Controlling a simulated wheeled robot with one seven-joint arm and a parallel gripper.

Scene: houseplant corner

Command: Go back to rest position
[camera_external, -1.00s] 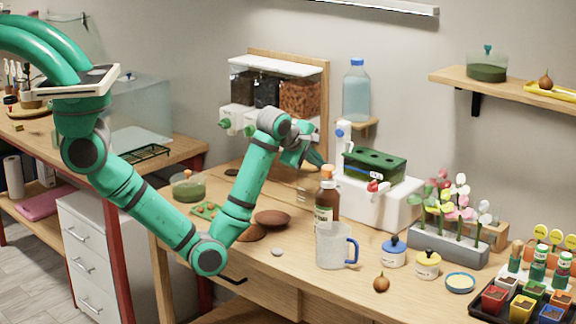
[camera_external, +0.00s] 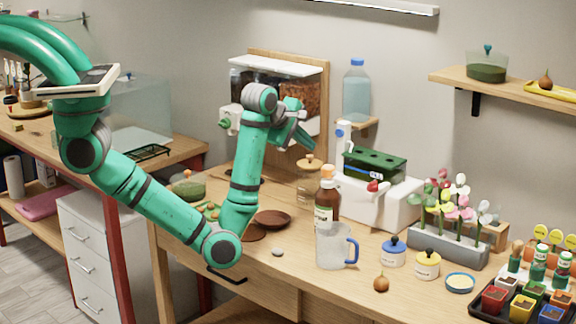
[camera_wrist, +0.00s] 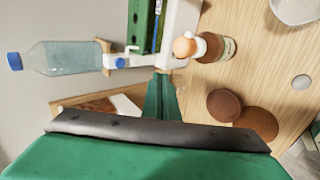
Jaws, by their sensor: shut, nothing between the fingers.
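My gripper (camera_external: 309,143) is shut and empty. In the external view it is raised above the wooden workbench (camera_external: 300,262), in front of the dispenser with clear bins (camera_external: 298,97). It does not touch the bench. In the wrist view the green closed fingers (camera_wrist: 162,97) point toward the white box with the green tray, with the brown bottle (camera_wrist: 214,47) to their right. My green arm bends at a low elbow over the bench's front edge and rises from there to the wrist.
A brown bottle (camera_external: 327,205), clear jug (camera_external: 332,246), brown saucer (camera_external: 274,219) and lidded glass jar (camera_external: 308,182) stand near the arm. A white box with a green tray (camera_external: 385,205) is right of the gripper. A blue-capped water bottle (camera_external: 356,92) sits on a small wall shelf.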

